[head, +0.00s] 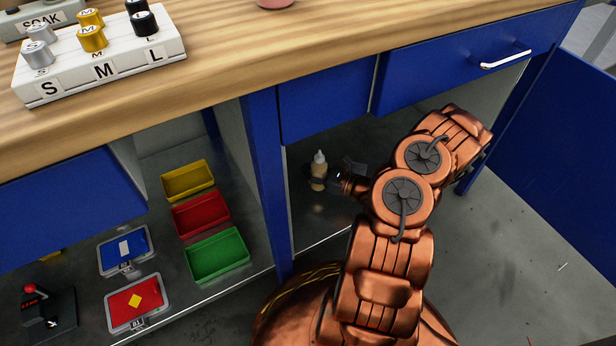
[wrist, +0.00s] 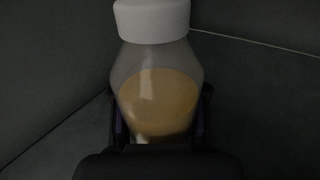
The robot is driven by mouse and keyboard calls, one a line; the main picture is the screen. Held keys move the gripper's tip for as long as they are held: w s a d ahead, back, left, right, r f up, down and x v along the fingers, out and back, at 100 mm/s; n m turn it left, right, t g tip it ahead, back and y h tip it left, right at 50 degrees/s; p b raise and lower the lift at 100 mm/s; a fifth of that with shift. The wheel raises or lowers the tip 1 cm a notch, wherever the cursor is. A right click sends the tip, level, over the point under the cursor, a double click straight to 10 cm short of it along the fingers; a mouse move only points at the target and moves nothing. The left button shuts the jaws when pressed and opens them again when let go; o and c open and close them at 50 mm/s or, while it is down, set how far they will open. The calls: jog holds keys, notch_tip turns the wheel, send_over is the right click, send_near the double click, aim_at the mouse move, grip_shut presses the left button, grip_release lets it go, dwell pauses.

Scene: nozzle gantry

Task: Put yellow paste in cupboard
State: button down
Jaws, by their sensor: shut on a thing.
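The yellow paste is in a clear bottle with a white cap (head: 319,168), upright inside the open blue cupboard (head: 291,190) under the workbench. It fills the middle of the wrist view (wrist: 155,95), with yellow paste in its lower part. My gripper (head: 326,182) reaches into the cupboard from the right and is shut on the bottle. In the wrist view the dark fingers (wrist: 160,130) stand on both sides of the bottle's lower part. The bottle's base is hidden, so I cannot tell whether it touches the cupboard floor.
The cupboard door (head: 565,150) stands open at the right. A blue drawer with a metal handle (head: 505,60) is above the arm. Left of the divider, yellow (head: 188,181), red (head: 200,214) and green (head: 218,256) trays sit on the lower shelf. A nozzle rack (head: 100,70) stands on the worktop.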

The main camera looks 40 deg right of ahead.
jog(key=shift+w+d+f+b, duration=0.15)
jog(key=shift+w+f+b, duration=0.1)
jog(key=shift+f+b, duration=0.05)
notch_tip(320, 180, down, 3)
jog(key=shift+f+b, duration=0.1)
jog(key=shift+b, duration=0.8)
jog(key=c, duration=0.6)
grip_release()
